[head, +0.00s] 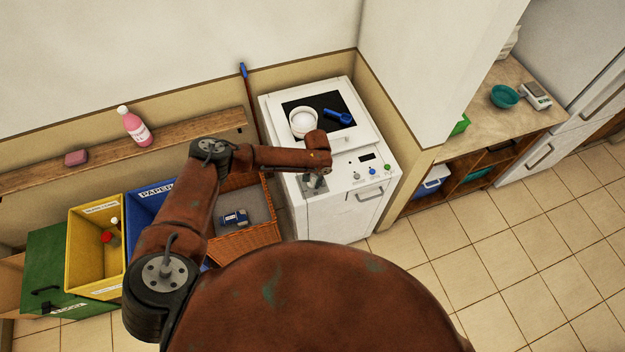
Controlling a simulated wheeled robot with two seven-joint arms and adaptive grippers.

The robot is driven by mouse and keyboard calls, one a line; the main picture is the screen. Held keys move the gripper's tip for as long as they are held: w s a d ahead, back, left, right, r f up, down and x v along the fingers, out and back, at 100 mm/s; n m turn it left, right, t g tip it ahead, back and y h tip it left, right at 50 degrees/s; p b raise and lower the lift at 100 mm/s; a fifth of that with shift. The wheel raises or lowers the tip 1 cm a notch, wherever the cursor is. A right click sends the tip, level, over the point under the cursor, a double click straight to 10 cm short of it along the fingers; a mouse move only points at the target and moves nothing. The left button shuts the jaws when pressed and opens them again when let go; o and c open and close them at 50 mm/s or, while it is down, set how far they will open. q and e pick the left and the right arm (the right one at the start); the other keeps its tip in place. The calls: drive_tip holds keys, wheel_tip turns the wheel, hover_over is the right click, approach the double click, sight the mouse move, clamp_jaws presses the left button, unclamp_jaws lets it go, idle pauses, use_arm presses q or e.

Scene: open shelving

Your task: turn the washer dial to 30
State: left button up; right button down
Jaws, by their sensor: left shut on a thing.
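The white washer (336,218) stands against the back wall, with a small dark display (367,157) and several coloured buttons on its sloped control panel. My left arm reaches over from the left. My left gripper (315,184) points down at the left part of the panel and is shut on the washer dial. The dial is hidden under the gripper and wrist, so its marks and setting cannot be read. My right gripper is not in view.
On the washer top are a white bowl (303,122) and a blue scoop (338,117). Left are a wicker basket (262,236), a yellow bin (88,222) and a wooden shelf (60,177) with a pink bottle (134,127). Tiled floor (480,250) at the right is clear.

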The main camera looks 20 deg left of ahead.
use_arm(q)
drive_tip(key=c, duration=0.4)
drive_tip(key=shift+m, duration=0.4)
drive_tip(key=shift+m+p, duration=0.3)
drive_tip(key=shift+m, duration=0.3)
drive_tip(key=m, duration=0.2)
drive_tip(key=shift+s+m, duration=0.1)
drive_tip(key=shift+m, duration=0.2)
drive_tip(key=m, duration=0.4)
drive_tip(key=shift+t+p, duration=0.3)
drive_tip(key=shift+p, duration=0.1)
drive_tip(key=shift+a+m+h, duration=0.1)
drive_tip(key=shift+m+h, duration=0.2)
drive_tip(key=shift+m, duration=1.3)
